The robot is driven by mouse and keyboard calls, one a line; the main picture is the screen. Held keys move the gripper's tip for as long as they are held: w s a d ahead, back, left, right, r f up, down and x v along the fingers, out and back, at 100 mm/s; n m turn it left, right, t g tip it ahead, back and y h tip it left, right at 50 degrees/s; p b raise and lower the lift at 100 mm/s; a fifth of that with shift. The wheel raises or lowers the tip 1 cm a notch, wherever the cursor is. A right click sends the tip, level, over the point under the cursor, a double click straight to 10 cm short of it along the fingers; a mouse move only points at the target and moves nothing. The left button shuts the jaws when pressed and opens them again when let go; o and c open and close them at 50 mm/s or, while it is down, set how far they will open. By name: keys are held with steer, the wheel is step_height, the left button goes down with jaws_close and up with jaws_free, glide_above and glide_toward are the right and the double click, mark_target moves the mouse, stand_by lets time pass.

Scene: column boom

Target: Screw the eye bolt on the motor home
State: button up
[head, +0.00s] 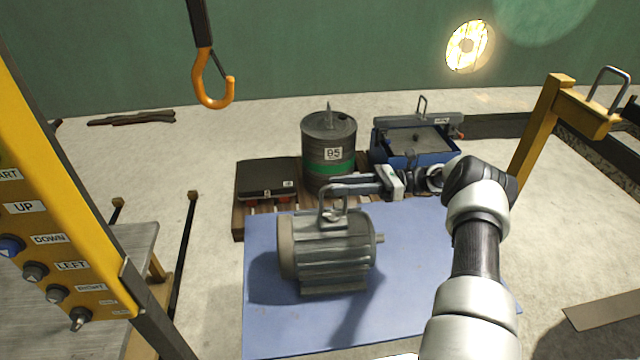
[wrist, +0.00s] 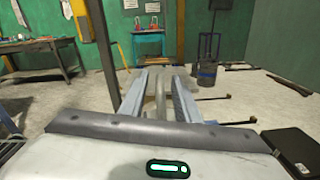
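The eye bolt (head: 322,208) stands upright on top of the motor. My gripper (head: 345,184) reaches in from the right at the height of the bolt's ring. In the wrist view, a grey upright bar of the eye bolt (wrist: 160,95) shows between the two fingers of my gripper (wrist: 160,88), with a gap at each side. The fingers look open around it. How far the bolt's thread sits in the motor is hidden.
The blue tabletop (head: 268,310) is otherwise mostly bare. Behind it are a pallet with a black case (head: 267,178), a drum (head: 329,150) marked 85 and a blue toolbox (head: 412,150). An orange hook (head: 212,92) hangs above left. A yellow button panel (head: 70,215) stands at left.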

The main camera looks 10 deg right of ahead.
mark_target(322, 188)
steer(key=a, duration=0.6)
steer(key=shift+w+a, duration=0.1)
steer(key=shift+c, duration=0.4)
jaws_close()
